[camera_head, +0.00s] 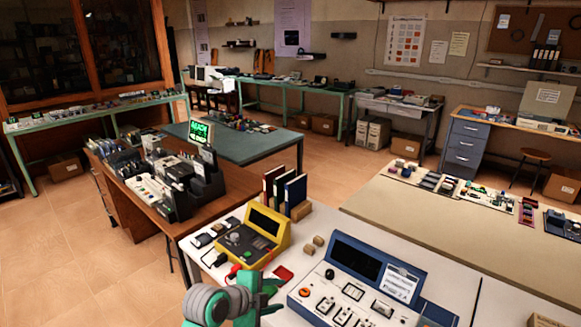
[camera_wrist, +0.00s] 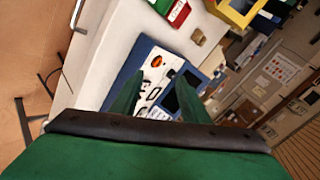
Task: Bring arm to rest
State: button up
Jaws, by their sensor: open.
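My green gripper (camera_head: 262,288) with its grey wrist is at the bottom centre of the head view, in front of the white table (camera_head: 208,262). In the wrist view my gripper (camera_wrist: 157,98) has its two green fingers spread apart with nothing held between them. Beyond the fingers lies the blue-edged console (camera_wrist: 152,78) with light panel and buttons. In the head view this console (camera_head: 360,278) stands just right of my gripper. I cannot tell the exact gap between my gripper and the tabletop.
A yellow console (camera_head: 250,238), upright binders (camera_head: 285,192) and small wooden blocks (camera_head: 318,241) stand on the white table. A brown desk (camera_head: 113,196) with equipment stands at left. Open tiled floor (camera_head: 55,250) lies at lower left.

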jog(key=d+f+n+t+h, duration=0.1)
jog(key=d+n+t, duration=0.4)
jog(key=d+n, duration=0.45)
jog(key=s+d+f+n+y, duration=0.1)
jog(key=s+f+n, duration=0.1)
jog(key=s, duration=0.1)
jog(key=s+d+f+n+t+y, duration=0.1)
jog(key=s+f+n, duration=0.1)
jog(key=s, duration=0.1)
jog(key=s+d+f+n+t+y, duration=0.1)
jog(key=s+d+f+n, duration=0.1)
jog(key=s+f+n, duration=0.1)
jog(key=shift+s+f, duration=0.1)
jog(key=shift+s, duration=0.5)
jog(key=s+a+f+n+y, duration=0.25)
jog(key=s+f+n, duration=0.2)
jog(key=s, duration=0.65)
jog(key=s+a+r+y, duration=0.1)
jog(key=s+a, duration=0.2)
jog(key=s, duration=0.8)
jog(key=s+a+r+y, duration=0.1)
jog(key=s+a, duration=0.3)
jog(key=s, duration=0.8)
jog(key=shift+r, duration=0.65)
